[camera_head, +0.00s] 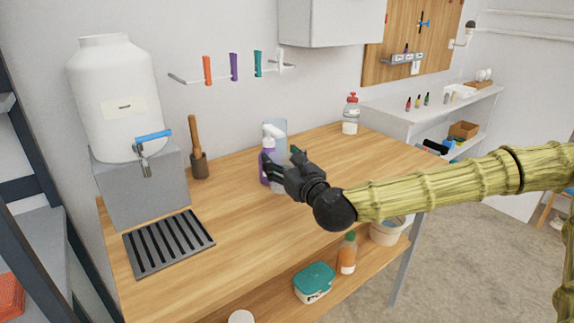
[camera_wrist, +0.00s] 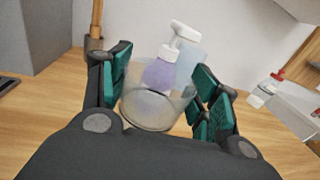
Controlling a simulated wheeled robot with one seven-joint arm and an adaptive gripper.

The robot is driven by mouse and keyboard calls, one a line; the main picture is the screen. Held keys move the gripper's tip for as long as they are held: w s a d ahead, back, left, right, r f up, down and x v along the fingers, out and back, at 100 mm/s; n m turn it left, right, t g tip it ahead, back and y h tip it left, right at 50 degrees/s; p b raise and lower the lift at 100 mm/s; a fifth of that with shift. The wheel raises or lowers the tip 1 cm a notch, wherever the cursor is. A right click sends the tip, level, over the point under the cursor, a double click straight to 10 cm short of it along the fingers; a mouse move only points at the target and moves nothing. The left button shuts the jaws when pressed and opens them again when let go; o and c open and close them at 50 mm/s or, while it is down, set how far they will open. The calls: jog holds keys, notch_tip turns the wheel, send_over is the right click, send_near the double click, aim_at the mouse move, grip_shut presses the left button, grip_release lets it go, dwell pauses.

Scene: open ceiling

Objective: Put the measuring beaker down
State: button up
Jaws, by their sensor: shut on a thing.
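The measuring beaker (camera_wrist: 150,112) is a clear, see-through cup between the green-padded fingers of my gripper (camera_wrist: 160,88) in the wrist view. My gripper is shut on its sides. In the head view my gripper (camera_head: 279,171) is over the wooden table (camera_head: 340,193), and the beaker is mostly hidden behind it. I cannot tell whether the beaker's base touches the tabletop.
A white dispenser (camera_head: 112,85), a black drip grate (camera_head: 168,243) and a pestle holder (camera_head: 199,166) are left.

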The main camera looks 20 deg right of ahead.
aim_at(287, 153)
jog(key=w+d, duration=0.2)
jog(key=w, duration=0.3)
jog(key=shift+d+f, duration=0.3)
jog(key=shift+d, duration=0.1)
jog(key=shift+f, duration=1.75)
jog(key=shift+f, duration=0.15)
jog(key=o, duration=0.9)
jog(key=s, duration=0.4)
jog(key=s+d, duration=0.1)
jog(key=s, duration=0.3)
jog(key=s+d, duration=0.1)
jog(key=s, duration=0.2)
jog(key=shift+s+d, duration=0.2)
jog(key=shift+s, duration=0.2)
